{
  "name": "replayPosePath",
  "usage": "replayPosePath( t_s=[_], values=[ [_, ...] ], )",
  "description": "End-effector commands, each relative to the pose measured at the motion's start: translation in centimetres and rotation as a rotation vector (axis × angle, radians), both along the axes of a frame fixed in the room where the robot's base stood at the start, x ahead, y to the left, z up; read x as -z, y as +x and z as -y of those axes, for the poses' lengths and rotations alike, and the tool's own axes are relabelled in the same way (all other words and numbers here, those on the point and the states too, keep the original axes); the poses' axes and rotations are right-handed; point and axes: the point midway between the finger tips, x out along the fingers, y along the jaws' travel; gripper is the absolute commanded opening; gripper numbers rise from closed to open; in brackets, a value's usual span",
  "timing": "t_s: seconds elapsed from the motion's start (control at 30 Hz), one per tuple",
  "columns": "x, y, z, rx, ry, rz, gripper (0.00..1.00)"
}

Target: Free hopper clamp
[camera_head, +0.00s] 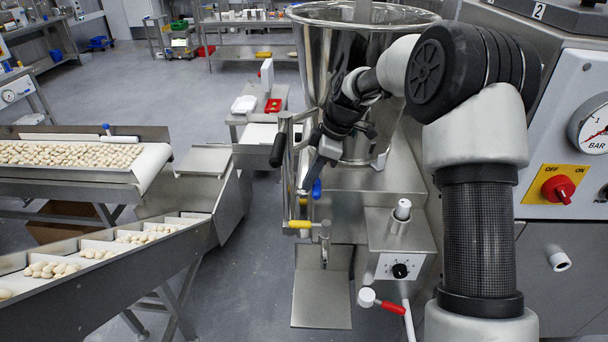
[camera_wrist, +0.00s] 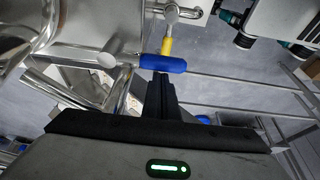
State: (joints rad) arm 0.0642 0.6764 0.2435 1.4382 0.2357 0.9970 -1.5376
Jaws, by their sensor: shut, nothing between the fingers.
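The steel hopper (camera_head: 312,60) stands upright on the machine. A small blue handle (camera_head: 316,188) shows below its left side; I take it as the clamp's. In the wrist view, a blue handle (camera_wrist: 176,64) lies crosswise at the end of my gripper (camera_wrist: 160,82), with a yellow part and steel rod behind it. My gripper is also at the hopper's lower left in the head view (camera_head: 308,183). Its fingers are shut with nothing between them. Their tips are right at the blue handle; I cannot tell whether they touch. The clamp's joint is partly hidden.
A black-handled lever (camera_head: 278,150) and a yellow handle (camera_head: 300,224) are close by at the left. A control box (camera_head: 400,245) and a red-handled lever (camera_head: 390,307) stand below right.

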Motion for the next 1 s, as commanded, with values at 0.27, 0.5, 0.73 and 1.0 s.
replayPosePath(
  t_s=[0.27,0.5,0.73,1.0],
  values=[
    [0.0,0.0,0.0,0.000,0.000,0.000,0.00],
    [0.0,-0.1,0.4,-0.035,-0.001,-0.001,0.00],
    [0.0,-0.1,0.6,-0.067,-0.001,0.000,0.00],
    [0.0,-0.1,1.2,-0.135,-0.001,0.000,0.00]
  ],
)
